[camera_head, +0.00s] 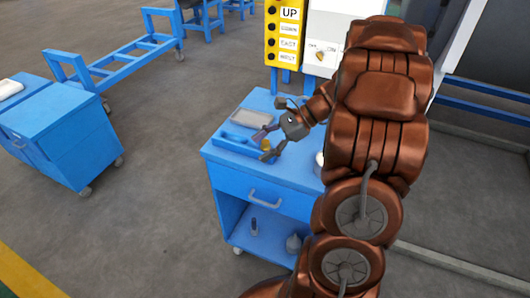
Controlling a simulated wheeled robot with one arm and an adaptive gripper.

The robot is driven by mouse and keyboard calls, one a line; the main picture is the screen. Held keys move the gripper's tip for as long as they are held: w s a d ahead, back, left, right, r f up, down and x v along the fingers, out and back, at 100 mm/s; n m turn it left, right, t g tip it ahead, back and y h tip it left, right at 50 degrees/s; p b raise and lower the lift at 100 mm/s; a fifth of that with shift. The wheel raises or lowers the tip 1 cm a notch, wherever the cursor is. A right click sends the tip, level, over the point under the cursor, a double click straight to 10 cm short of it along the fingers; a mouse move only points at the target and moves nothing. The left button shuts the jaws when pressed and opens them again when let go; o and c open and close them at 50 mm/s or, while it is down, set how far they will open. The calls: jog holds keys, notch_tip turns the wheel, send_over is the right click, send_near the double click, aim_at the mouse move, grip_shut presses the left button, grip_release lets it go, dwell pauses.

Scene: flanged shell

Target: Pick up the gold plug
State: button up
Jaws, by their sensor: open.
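A small gold-yellow thing, which looks like the gold plug (266,145), shows at the blue tray on the blue cart. My gripper (264,143) reaches in from the right over the cart top. Its fingers are spread open, and the gold thing shows between them in this view. I cannot tell whether the fingers touch it or how high they are above it. The lower part of the plug is hard to make out.
The blue cart (223,176) has a drawer and a lower shelf with small items. A grey tray (249,118) lies on its top. A yellow button panel (271,36) and a white box (322,40) stand behind. Another blue cart (62,122) stands left, with open floor between.

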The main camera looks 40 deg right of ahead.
aim_at(269, 143)
jog(key=d+f+m+t, duration=0.1)
jog(key=d, duration=0.3)
jog(key=w+d+f+m+t+b, duration=0.1)
jog(key=d+f+m+t, duration=0.1)
jog(key=d, duration=0.2)
jog(key=w+d+f+m+t, duration=0.1)
jog(key=d+m, duration=0.1)
jog(key=d, duration=0.2)
jog(key=shift+f+t+b, duration=0.25)
jog(key=shift+t+b, duration=0.15)
jog(key=shift+p+x, duration=0.95)
jog(key=shift+x, duration=2.85)
jog(key=shift+s+f, duration=0.1)
jog(key=shift+f, duration=0.05)
jog(key=shift+c, duration=0.3)
jog(key=shift+d, duration=0.1)
jog(key=c, duration=1.1)
